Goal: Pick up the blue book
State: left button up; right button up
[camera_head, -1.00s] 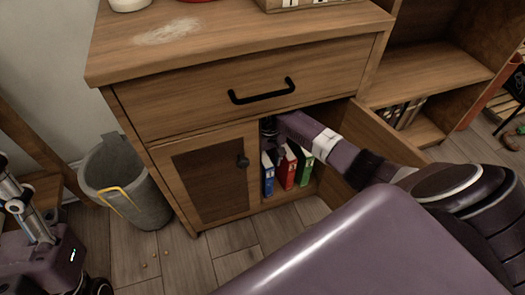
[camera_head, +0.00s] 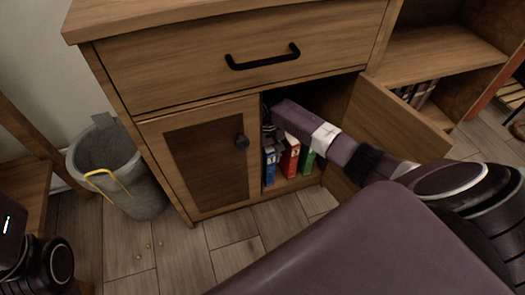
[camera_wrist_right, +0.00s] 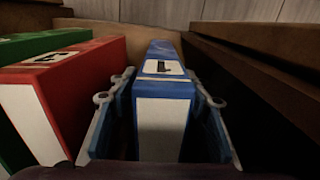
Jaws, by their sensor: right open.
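The blue book (camera_head: 269,166) stands upright in the open lower compartment of the wooden cabinet (camera_head: 152,157), leftmost of the books in the head view. My right gripper (camera_head: 268,136) is inside the compartment at the top of the blue book, partly hidden by shadow and my arm. In the right wrist view, the open fingers (camera_wrist_right: 160,98) are on either side of the blue book (camera_wrist_right: 162,90). Whether they touch it, I cannot tell. My left gripper does not show; only part of my left arm is at the lower left.
A red book (camera_head: 290,158) and a green book (camera_head: 308,161) stand beside the blue one. The open cabinet door (camera_head: 390,118) is to the right of the compartment. A grey bin (camera_head: 125,165) stands left of the cabinet. The closed drawer (camera_head: 200,75) is above.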

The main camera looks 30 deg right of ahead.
jog(key=shift+f, duration=0.4)
jog(key=shift+c, duration=0.5)
grip_shut()
jog(key=shift+r, duration=0.15)
